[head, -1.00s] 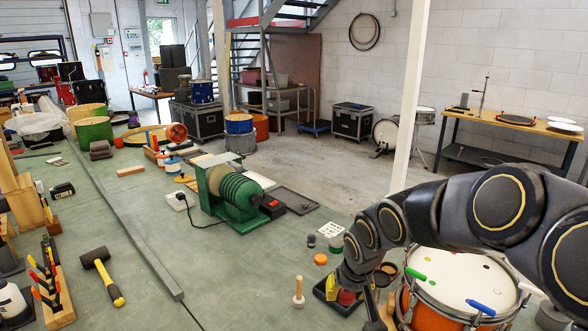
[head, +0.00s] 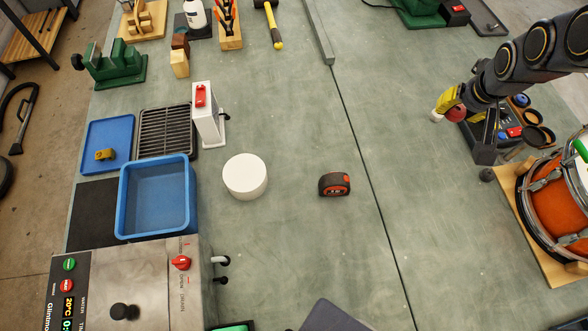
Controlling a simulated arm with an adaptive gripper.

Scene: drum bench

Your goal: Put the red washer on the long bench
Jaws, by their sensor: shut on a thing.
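My gripper (head: 447,106) is at the upper right in the head view, above the green bench top (head: 290,110). It is shut on a small red thing (head: 457,114), mostly hidden by the fingers. Its colour fits the red washer, but I cannot make out a ring shape. A pale round part shows beside it, and yellow and black parts are close by. The green surface is long, with a dark seam across it and the floor beyond its left edge.
A dark tray (head: 484,157) stands below the gripper, near several small rings and parts. The orange drum (head: 555,205) is at the right edge. A white cylinder (head: 245,176), a tape measure (head: 334,184) and a blue bin (head: 157,165) lie left. The centre right is clear.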

